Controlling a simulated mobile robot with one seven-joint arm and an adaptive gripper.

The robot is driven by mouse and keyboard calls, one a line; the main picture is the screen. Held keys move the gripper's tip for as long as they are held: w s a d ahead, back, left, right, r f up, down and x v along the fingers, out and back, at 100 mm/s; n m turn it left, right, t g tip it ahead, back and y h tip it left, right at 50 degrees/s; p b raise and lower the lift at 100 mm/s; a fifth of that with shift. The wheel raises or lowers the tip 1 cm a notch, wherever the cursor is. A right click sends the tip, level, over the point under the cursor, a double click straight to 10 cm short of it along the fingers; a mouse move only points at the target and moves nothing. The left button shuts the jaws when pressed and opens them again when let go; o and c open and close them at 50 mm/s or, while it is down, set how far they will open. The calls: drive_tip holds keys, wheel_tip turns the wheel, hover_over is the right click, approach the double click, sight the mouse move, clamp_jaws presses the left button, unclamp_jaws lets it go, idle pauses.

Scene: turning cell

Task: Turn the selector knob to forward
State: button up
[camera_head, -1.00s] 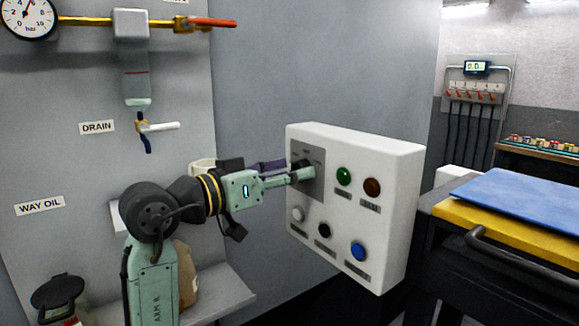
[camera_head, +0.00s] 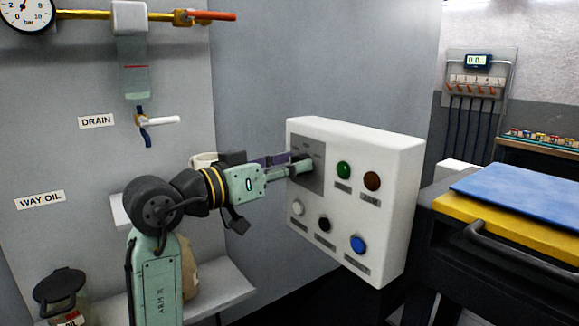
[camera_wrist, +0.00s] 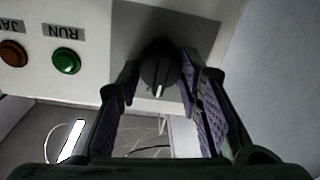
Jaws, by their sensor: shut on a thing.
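The black selector knob (camera_wrist: 160,62) sits on a dark grey plate (camera_wrist: 200,30) on the white control box. Its white pointer line faces the bottom of the wrist view, where the picture is upside down. In the head view the knob (camera_head: 302,157) is mostly hidden by the fingers. My gripper (camera_wrist: 160,75) has one finger on each side of the knob and is shut on it. In the head view my gripper (camera_head: 291,164) reaches the plate's upper left area from the left. The position labels around the knob are too small to read.
The control box (camera_head: 385,150) also carries a green button (camera_head: 344,170), a brown one (camera_head: 372,181), and white, black and blue buttons below. A dark cart with a yellow top (camera_head: 455,215) stands at right. A drain valve (camera_head: 160,122) and shelf (camera_head: 220,290) are at left.

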drive_tip(key=shift+c, duration=0.5)
drive_tip(key=shift+f+m+b, duration=0.15)
drive_tip(key=shift+m+b, duration=0.15)
drive_tip(key=shift+b, duration=0.1)
drive_tip(key=m+b, duration=0.7)
drive_tip(key=m, duration=0.2)
drive_tip(key=shift+m+h, duration=0.3)
drive_tip(key=shift+h, duration=0.1)
drive_tip(key=shift+s, duration=0.1)
drive_tip(key=o, duration=1.2)
drive_tip(key=shift+c, duration=0.2)
